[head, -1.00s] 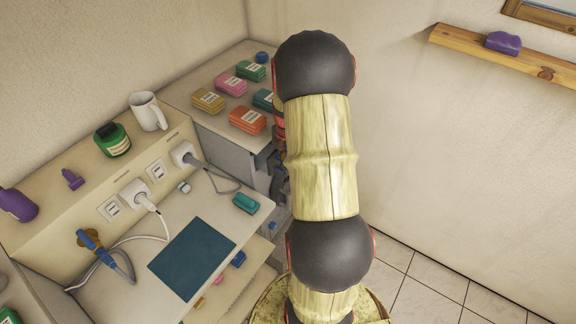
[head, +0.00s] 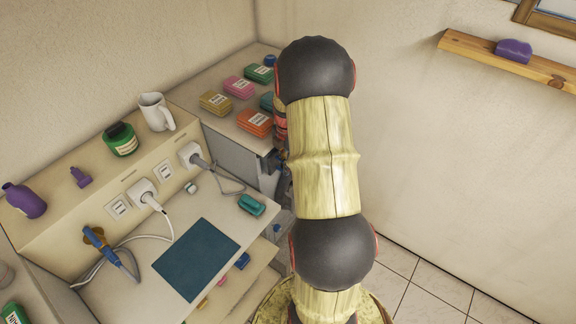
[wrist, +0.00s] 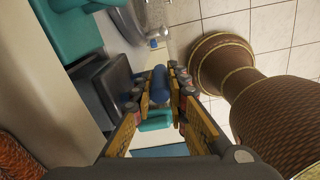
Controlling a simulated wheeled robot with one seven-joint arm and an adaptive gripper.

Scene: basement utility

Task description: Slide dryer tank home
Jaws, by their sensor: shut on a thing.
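In the wrist view my gripper (wrist: 159,92) has its yellow-and-grey fingers closed in from both sides on a blue rounded piece (wrist: 160,85). A teal block (wrist: 156,121) shows between the fingers, nearer the palm. I cannot tell whether the blue piece belongs to the dryer tank. A dark grey box-like part (wrist: 103,86) is just left of the fingers, beside a pale panel.
A worktop with a dark blue mat (head: 196,259), plugged cables and a teal item (head: 252,205) is at left. Several coloured packs, including an orange one (head: 254,121), lie on the cabinet behind. A wall shelf (head: 480,58) is at right. Tiled floor (head: 425,285) is clear.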

